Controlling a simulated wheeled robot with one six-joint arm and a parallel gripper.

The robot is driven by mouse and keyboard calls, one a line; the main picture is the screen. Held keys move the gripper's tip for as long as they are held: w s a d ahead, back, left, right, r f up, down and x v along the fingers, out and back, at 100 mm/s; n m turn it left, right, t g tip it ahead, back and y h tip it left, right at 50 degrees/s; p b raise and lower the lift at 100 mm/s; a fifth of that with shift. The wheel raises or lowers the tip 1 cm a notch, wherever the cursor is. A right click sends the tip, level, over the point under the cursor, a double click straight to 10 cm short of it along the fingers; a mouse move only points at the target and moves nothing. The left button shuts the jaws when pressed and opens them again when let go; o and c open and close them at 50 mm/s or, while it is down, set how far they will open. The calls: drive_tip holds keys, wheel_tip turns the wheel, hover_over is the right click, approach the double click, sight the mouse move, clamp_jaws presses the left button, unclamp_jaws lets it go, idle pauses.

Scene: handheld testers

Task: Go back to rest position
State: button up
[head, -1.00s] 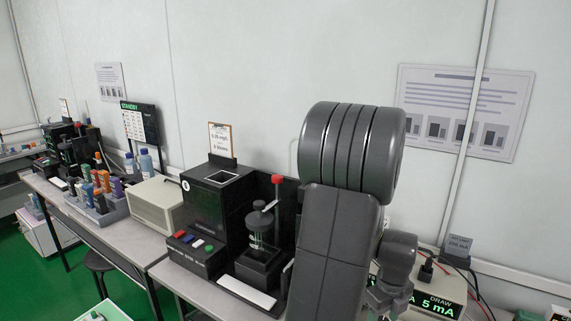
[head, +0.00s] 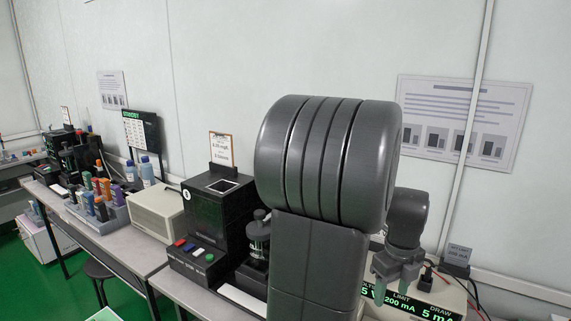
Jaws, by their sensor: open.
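My arm fills the middle of the head view and hides part of the bench. My gripper (head: 394,284) shows at the right of the arm, pointing down, with pale green fingertips apart and nothing seen between them. It appears in front of the beige power supply (head: 450,293), whose green display reads "LIMIT 200 mA" and "DRAW 5 mA". Whether it touches the supply cannot be told.
Further left are a beige box (head: 158,212), a grey rack (head: 112,218) of coloured handheld testers, and a standby display (head: 139,130). Cables run from a black adapter (head: 456,262).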

wheel_tip(320, 180, down, 13)
drive_tip(key=shift+r+b, duration=0.15)
drive_tip(key=shift+b, duration=0.3)
drive_tip(key=n, duration=0.5)
drive_tip(key=shift+w+r, duration=0.1)
drive_tip(key=n, duration=0.5)
drive_tip(key=shift+n, duration=0.4)
drive_tip(key=n, duration=0.5)
drive_tip(key=shift+n, duration=0.3)
drive_tip(key=n, duration=0.5)
